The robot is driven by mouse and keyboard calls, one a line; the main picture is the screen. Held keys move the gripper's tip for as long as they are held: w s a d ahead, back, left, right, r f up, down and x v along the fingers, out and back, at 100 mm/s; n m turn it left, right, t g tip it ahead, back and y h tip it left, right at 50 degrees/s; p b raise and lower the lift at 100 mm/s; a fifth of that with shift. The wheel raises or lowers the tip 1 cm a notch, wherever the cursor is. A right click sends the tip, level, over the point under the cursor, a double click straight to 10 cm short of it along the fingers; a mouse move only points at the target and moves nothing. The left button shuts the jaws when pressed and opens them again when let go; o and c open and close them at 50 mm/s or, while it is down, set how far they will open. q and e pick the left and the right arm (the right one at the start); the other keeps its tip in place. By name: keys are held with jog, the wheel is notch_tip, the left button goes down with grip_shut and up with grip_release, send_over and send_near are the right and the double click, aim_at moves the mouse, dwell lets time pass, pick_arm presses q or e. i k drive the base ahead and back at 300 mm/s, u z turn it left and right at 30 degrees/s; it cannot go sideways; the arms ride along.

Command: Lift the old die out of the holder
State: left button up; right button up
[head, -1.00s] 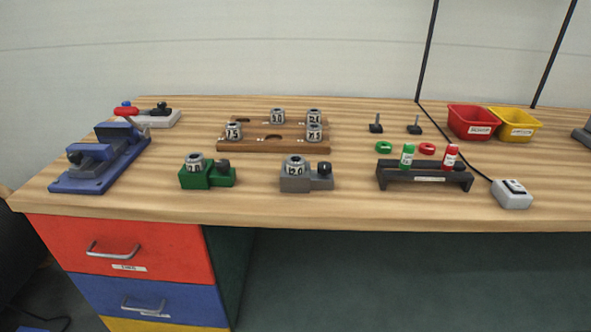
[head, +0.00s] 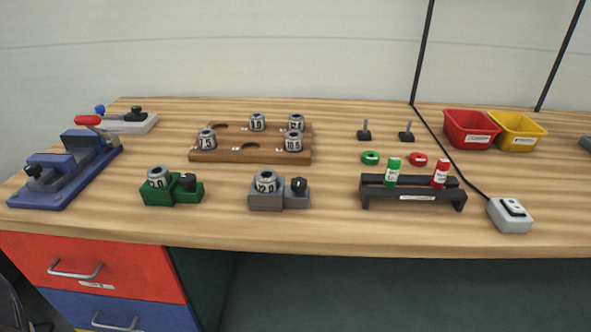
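Two die holders stand near the front of the wooden bench. The green holder (head: 157,194) carries a grey ring-shaped die (head: 158,177), whose label is hard to read. The grey holder (head: 265,201) carries another grey die (head: 265,182), whose label looks like 12.0. Each holder has a dark knob on its right side. I cannot tell from the picture which die is the old one. Several more dies, one of them at the front left (head: 207,139), sit on a wooden rack (head: 225,155) behind the holders. Neither of my grippers is in view.
A blue vise-like device (head: 62,172) stands at the left. A black stand (head: 412,193) with green and red bottles is right of centre. A red bin (head: 470,128), a yellow bin (head: 517,132) and a grey switch box (head: 509,215) are at the right. The front strip of bench is clear.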

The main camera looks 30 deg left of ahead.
aim_at(267, 180)
jog(key=u, duration=1.65)
